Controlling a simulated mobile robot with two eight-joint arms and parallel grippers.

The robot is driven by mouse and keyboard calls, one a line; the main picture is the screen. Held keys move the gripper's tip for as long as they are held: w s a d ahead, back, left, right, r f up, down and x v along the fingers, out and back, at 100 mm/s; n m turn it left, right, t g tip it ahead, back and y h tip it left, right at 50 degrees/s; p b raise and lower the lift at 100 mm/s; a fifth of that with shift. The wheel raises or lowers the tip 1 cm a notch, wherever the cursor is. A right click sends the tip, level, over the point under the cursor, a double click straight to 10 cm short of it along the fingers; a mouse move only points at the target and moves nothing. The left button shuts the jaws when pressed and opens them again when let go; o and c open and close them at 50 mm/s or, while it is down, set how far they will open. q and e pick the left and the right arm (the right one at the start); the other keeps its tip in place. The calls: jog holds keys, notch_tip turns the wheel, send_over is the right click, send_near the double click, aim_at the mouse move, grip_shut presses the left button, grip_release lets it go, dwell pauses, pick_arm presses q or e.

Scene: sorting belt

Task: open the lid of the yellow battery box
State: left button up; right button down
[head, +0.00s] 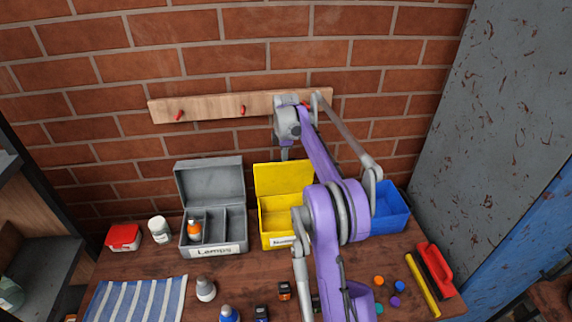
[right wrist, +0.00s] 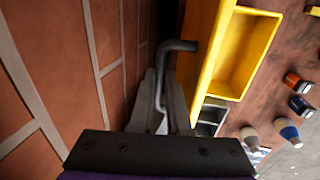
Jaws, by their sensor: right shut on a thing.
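The yellow battery box (head: 276,230) stands on the table against the brick wall, its front label partly hidden by my right arm. Its lid (head: 284,178) stands up at the back, so the inside shows and looks empty. My right gripper (head: 284,154) is behind the lid's top edge. The lid (right wrist: 207,62) and the open box (right wrist: 245,55) show there too. My left gripper is not in view.
A grey lamps box (head: 214,249) with a raised lid holds an orange-topped bulb (head: 194,230). A blue bin (head: 392,212) stands right of the yellow box. Loose bulbs, batteries and small discs lie in front. A wooden peg rail (head: 215,106) is on the wall above.

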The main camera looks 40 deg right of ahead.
jog(key=w, duration=0.1)
jog(key=w+d, duration=0.1)
jog(key=w, duration=0.1)
jog(key=w+d+f, duration=0.1)
jog(key=shift+w+d, duration=0.15)
jog(key=shift+d, duration=0.05)
dwell(0.5)
